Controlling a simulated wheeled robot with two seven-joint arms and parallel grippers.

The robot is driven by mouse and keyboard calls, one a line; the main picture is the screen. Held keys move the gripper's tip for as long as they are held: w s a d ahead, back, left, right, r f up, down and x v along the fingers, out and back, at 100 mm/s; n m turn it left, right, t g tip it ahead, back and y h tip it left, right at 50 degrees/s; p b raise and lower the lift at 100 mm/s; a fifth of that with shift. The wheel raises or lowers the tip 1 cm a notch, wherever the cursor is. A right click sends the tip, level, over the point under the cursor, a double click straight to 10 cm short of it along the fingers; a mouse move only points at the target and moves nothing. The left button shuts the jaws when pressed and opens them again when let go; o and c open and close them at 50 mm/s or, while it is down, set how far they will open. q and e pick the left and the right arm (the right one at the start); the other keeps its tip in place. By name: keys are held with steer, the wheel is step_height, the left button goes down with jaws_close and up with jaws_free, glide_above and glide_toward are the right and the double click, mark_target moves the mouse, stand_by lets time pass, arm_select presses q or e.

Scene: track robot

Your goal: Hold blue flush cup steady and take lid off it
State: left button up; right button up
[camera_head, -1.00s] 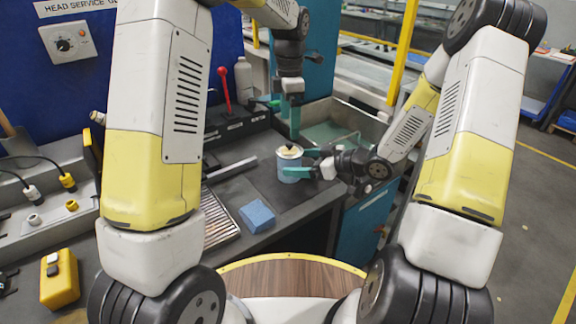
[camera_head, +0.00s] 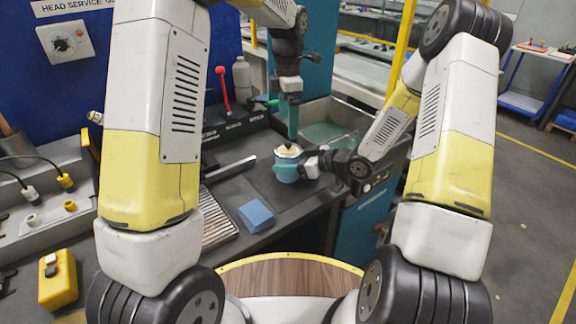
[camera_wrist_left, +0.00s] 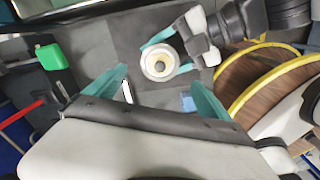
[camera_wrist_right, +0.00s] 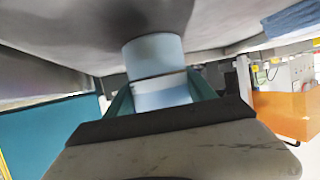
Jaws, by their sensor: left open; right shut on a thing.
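The blue cup (camera_head: 286,172) stands upright on the dark bench top. Its cream lid (camera_head: 288,151), with a dark knob, sits on it; the left wrist view shows the lid (camera_wrist_left: 158,64) from above. My right gripper (camera_head: 290,170) is shut on the cup's side from the right, below the lid. The right wrist view shows its teal fingers on either side of the pale blue cup (camera_wrist_right: 158,92). My left gripper (camera_head: 292,120) points down above the lid, open and empty, apart from it. The near side of the cup is partly hidden by a right finger.
A blue block (camera_head: 256,215) lies on the bench in front of the cup, beside a slotted grate (camera_head: 218,229). A metal bar (camera_head: 230,168) lies left of the cup. A grey basin (camera_head: 340,115) is behind right. A red lever (camera_head: 224,90) stands at back left.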

mark_target(288, 142)
jaws_close()
arm_select(q)
steer(key=c, duration=0.7)
steer(key=shift+r+m, duration=0.2)
steer(key=shift+m, duration=0.4)
steer(key=c, duration=0.3)
steer(key=m, duration=0.1)
steer(key=r+m, duration=0.1)
steer(key=m, duration=0.1)
steer(key=shift+w+r+m, duration=0.1)
steer(key=shift+m, duration=0.2)
step_height(288, 142, down, 8)
steer(key=m, duration=1.2)
steer(key=shift+f, duration=0.2)
